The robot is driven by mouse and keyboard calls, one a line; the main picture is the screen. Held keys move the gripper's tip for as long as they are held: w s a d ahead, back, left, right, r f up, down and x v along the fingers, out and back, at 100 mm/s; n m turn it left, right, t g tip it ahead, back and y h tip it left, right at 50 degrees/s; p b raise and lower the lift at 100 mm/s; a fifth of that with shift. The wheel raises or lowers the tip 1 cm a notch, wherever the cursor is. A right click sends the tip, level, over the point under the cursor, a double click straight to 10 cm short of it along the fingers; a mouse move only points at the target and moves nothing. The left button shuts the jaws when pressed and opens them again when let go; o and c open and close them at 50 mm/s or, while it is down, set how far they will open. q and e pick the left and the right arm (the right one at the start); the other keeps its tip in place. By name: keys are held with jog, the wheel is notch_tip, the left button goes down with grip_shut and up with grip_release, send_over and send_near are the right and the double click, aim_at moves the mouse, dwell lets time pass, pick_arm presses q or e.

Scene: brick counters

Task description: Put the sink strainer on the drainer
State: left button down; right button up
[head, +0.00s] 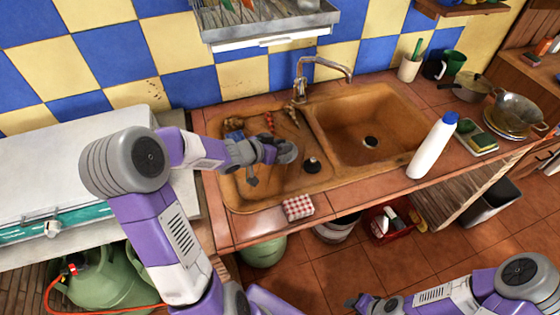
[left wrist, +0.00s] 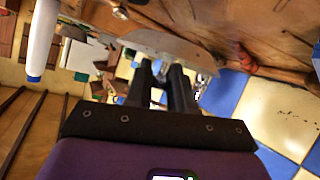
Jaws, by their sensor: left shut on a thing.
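My left gripper (head: 275,148) is over the left, shallower part of the brown sink (head: 240,190). It is shut on a grey, rounded metal piece, which looks like the sink strainer (head: 289,153). In the left wrist view the strainer (left wrist: 175,43) shows as a flat grey shape at the fingertips (left wrist: 162,72); the fingers hide part of it. A dark round drain (head: 312,165) lies just right of and below the gripper. Another drain (head: 370,142) is in the deeper right basin. My right gripper (head: 362,302) is low at the bottom edge, away from the sink; its jaws are unclear.
Small items (head: 234,130) lie at the left part's back. The faucet (head: 322,65) stands behind the sink, under a wall rack (head: 275,30). A white bottle (head: 432,148) stands at the right, and a checkered cloth (head: 298,207) lies at the front edge.

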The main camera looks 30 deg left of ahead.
aim_at(282, 166)
pick_arm(q)
jog(key=shift+f+b, duration=1.5)
jog(key=shift+f, duration=1.35)
jog(key=shift+f, duration=0.2)
jog(key=c, duration=1)
grip_release()
jog(key=shift+o, duration=0.2)
jog(key=shift+r, duration=0.2)
jog(key=p+v, duration=0.5)
jog(key=v, duration=0.5)
jog(key=shift+s+a+r, duration=0.1)
jog(key=shift+s+r, duration=0.05)
jog(key=shift+r, duration=0.05)
jog(key=shift+s+a+r+p, duration=0.2)
jog(key=shift+s+p, duration=0.3)
jog(key=shift+s, duration=0.2)
